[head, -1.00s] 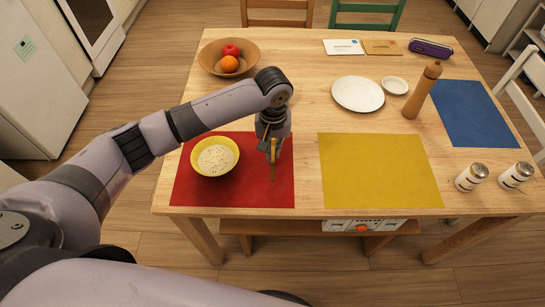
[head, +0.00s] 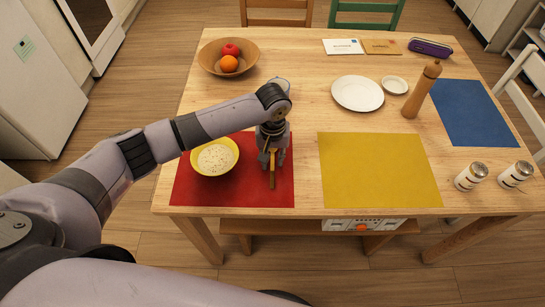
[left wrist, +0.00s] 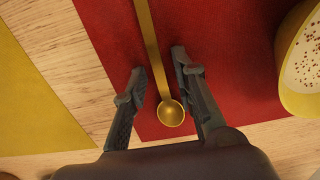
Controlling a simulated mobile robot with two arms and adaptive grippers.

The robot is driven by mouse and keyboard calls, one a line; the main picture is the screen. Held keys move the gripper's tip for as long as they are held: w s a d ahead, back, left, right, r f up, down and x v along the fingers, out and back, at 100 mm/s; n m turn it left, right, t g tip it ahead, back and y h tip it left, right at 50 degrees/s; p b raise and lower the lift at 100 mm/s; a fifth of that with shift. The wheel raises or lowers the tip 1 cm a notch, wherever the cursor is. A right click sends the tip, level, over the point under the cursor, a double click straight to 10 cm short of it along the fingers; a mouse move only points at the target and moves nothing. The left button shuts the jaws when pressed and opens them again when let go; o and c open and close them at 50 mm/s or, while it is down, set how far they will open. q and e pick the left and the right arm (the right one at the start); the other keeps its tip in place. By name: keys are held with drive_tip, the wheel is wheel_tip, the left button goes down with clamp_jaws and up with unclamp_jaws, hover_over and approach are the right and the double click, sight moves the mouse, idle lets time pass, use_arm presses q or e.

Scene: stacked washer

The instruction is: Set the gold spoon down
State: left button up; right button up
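The gold spoon (head: 272,180) lies on the right part of the red placemat (head: 240,197), its handle pointing toward me. In the left wrist view the spoon (left wrist: 170,113) shows whole at its bowl end and its handle runs off the top edge. My left gripper (head: 273,161) is low over the mat, pointing down. Its fingers (left wrist: 158,64) are apart on either side of the spoon, with a gap to it on both sides. The gripper hides the spoon's bowl in the head view. My right gripper is not in view.
A yellow bowl of soup (head: 214,157) stands just left of the spoon on the same mat. A yellow placemat (head: 380,170) lies clear to the right. A wooden fruit bowl (head: 208,60), a white plate (head: 357,93) and a pepper mill (head: 421,90) stand farther back.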

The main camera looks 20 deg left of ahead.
sight(273, 161)
use_arm(q)
drive_tip(key=shift+r, duration=0.15)
wheel_tip(273, 161, up, 12)
idle(0.6)
